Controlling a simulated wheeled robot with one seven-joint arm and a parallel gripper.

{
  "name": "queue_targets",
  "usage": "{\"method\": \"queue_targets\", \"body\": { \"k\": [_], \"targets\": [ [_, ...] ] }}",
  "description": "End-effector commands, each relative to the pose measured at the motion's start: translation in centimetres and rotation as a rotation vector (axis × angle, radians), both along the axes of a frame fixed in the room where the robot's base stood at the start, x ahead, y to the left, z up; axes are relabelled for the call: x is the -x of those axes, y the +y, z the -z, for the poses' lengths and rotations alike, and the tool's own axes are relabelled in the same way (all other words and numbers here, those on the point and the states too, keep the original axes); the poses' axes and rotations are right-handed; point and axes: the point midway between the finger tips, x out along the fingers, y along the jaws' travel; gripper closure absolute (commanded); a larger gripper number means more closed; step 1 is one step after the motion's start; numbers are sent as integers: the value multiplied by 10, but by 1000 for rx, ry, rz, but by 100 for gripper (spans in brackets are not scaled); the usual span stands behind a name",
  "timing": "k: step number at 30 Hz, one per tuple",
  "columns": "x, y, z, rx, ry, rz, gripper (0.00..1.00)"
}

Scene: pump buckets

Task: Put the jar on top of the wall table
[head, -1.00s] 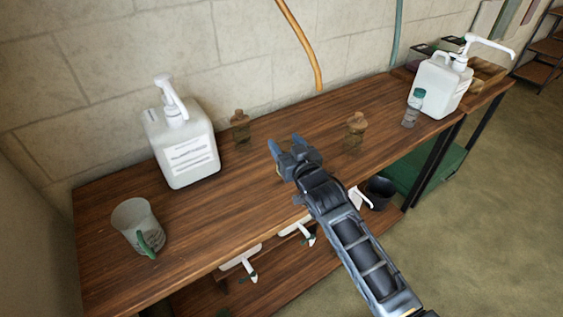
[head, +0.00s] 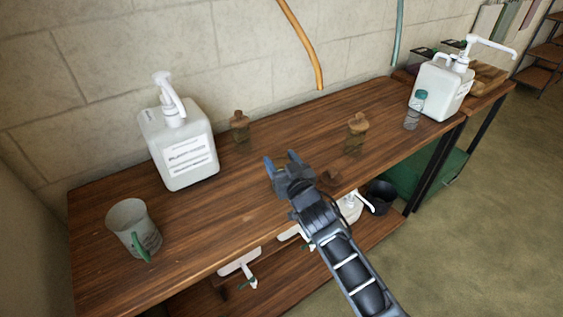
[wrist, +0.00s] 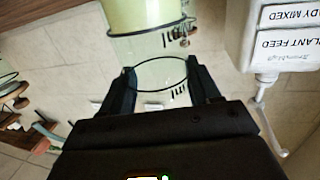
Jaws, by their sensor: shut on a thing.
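The wooden wall table (head: 215,222) stands along the block wall. My gripper (head: 282,163) is over the front middle of its top in the head view. In the wrist view its fingers (wrist: 160,76) are either side of a clear, glass-like jar (wrist: 160,70), seen mostly as dark rim lines, and are shut on it. A pale green part shows beyond it. The jar is hard to make out in the head view, and I cannot tell whether it touches the tabletop. Two brown-topped jars (head: 239,128) (head: 356,135) stand farther back.
A white pump bucket (head: 182,148) and a cup with a green handle (head: 134,232) stand at left. Another pump bucket (head: 440,88) and a clear bottle (head: 414,112) stand at right.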

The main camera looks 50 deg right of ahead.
Motion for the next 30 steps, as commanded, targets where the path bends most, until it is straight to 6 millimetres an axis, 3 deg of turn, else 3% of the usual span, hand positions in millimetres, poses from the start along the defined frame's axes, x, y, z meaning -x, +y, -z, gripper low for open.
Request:
{"method": "queue_targets", "body": {
  "k": [5,6,12,14,24,30],
  "targets": [
    [0,0,3,1,-3,0,100],
    [0,0,3,0,0,0,37],
    [0,0,2,0,1,0,18],
    [0,0,2,0,1,0,13],
    [0,0,-3,0,0,0,13],
    [29,16,0,-2,2,-2,13]
  ]
}}
